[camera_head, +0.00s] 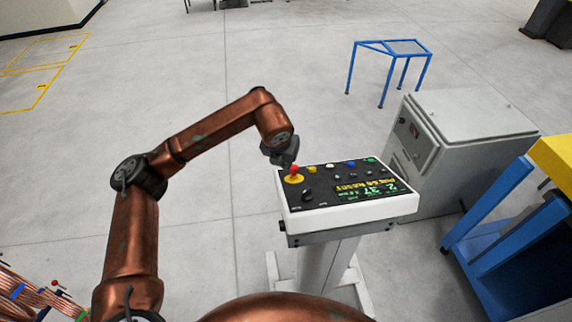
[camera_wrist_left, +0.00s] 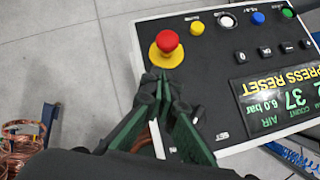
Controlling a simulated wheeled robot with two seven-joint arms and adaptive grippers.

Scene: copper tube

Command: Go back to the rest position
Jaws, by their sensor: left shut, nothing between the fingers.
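My left gripper (camera_head: 286,161) is at the far left corner of the control panel (camera_head: 345,208), beside the red emergency button on its yellow base (camera_head: 294,174). In the left wrist view, the gripper's fingertips (camera_wrist_left: 160,82) are together and empty, just short of the red button (camera_wrist_left: 168,41). I cannot tell whether they touch its yellow base. The panel's display (camera_wrist_left: 276,98) reads "PRESS RESET". My right gripper is not in view.
The panel stands on a white pedestal (camera_head: 318,262). A grey cabinet (camera_head: 465,150) is right of it, with a blue stand (camera_head: 404,47) behind. A blue and yellow frame (camera_head: 510,215) is at the right edge. Copper tubes (camera_head: 35,295) lie at lower left. The floor left of the panel is clear.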

